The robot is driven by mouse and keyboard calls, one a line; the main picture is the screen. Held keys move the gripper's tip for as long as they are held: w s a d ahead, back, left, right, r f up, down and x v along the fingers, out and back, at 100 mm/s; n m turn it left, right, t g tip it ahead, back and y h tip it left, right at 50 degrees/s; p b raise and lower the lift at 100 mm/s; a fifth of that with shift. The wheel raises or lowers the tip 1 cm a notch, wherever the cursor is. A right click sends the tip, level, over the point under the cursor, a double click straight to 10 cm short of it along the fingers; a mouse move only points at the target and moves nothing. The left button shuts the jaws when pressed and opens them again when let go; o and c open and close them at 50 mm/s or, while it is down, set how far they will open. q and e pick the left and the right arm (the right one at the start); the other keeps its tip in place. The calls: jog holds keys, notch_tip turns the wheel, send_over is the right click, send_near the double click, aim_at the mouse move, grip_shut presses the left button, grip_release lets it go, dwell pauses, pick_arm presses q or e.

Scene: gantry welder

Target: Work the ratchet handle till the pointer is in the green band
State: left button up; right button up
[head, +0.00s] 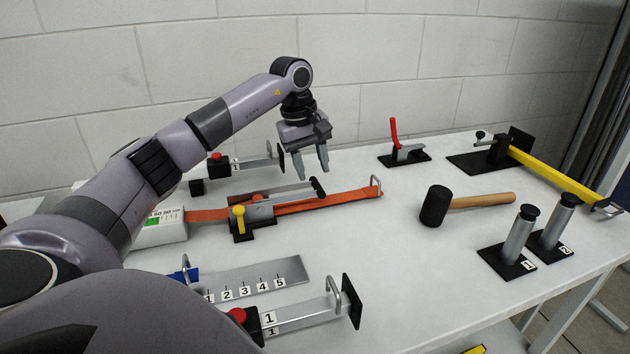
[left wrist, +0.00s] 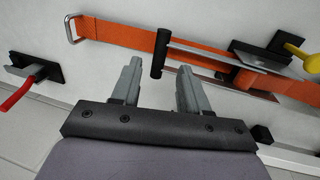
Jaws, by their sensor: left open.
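The ratchet (head: 258,210) sits on an orange strap (head: 350,196) on the table. Its metal handle (head: 285,191) lies low and points right, ending in a black crosswise grip (head: 317,188). The gauge box (head: 160,234) at the left shows part of its scale and some green; my arm hides the rest, and I cannot make out the pointer. My left gripper (head: 312,175) is open and points down above and behind the black grip. In the left wrist view, the black grip (left wrist: 160,52) appears between and beyond the open fingertips (left wrist: 159,72), with nothing held.
A yellow lever (head: 239,220) stands at the ratchet's front. A red-handled toggle clamp (head: 398,140) is behind right, and a mallet (head: 460,204) lies right of the strap. A numbered clamp (head: 245,164) stands behind the ratchet.

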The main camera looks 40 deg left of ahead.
aim_at(316, 184)
pick_arm(q)
jog(key=shift+w+d+f, duration=0.1)
jog(key=shift+w+f, duration=0.05)
jog(key=shift+f, duration=0.8)
jog(key=shift+w+d+f, duration=0.1)
jog(key=shift+w+f, duration=0.05)
jog(key=shift+f, duration=0.75)
grip_shut()
jog(key=shift+a+r, duration=0.1)
jog(key=shift+r, duration=0.05)
